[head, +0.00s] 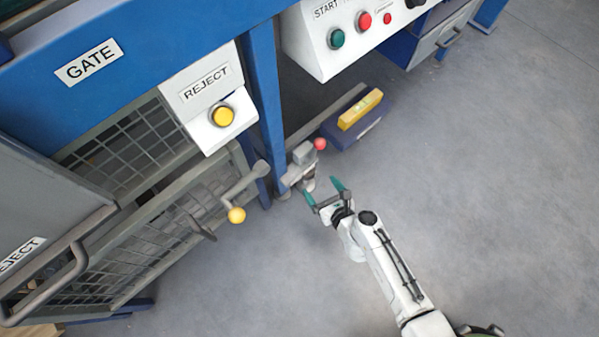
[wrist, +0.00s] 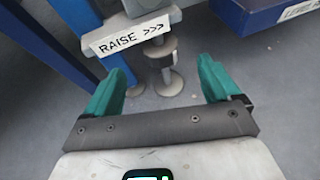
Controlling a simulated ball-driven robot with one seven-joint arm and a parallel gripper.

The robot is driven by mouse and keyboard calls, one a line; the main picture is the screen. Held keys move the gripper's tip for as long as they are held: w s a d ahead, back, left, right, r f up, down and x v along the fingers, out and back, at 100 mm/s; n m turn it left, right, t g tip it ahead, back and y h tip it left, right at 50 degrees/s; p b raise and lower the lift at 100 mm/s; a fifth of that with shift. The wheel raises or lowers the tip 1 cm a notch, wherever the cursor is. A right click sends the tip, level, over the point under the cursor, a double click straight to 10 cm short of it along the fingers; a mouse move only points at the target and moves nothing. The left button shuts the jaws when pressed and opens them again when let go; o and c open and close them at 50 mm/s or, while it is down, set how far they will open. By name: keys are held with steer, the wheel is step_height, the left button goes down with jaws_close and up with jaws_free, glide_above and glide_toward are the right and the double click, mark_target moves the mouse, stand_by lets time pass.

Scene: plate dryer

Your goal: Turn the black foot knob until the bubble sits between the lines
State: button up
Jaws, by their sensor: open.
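The levelling foot shows between my fingers in the wrist view, with a dark knob (wrist: 160,54) on its stem above a round grey pad (wrist: 168,84). A white "RAISE >>>" label (wrist: 130,36) is on the bracket above it. In the head view the knob (head: 308,176) is small and partly hidden under the bracket. My gripper (head: 322,191) is open, its teal fingers pointing at the foot from the front, with nothing between them touching. A yellow spirit level (head: 360,109) lies to the upper right; its bubble is too small to read.
The level rests on a blue box (head: 352,136). A red ball handle (head: 320,144) stands at the bracket (head: 301,158), beside a blue post (head: 263,100). A lever with a yellow ball (head: 237,215) sticks out to the left. Floor to the right is clear.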

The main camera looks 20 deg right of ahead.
mark_target(308, 172)
steer(key=b+x, duration=0.3)
steer(key=x, duration=0.6)
steer(key=shift+b+x, duration=0.45)
steer(key=shift+x, duration=0.35)
steer(key=shift+r, duration=0.1)
steer(key=c, duration=1)
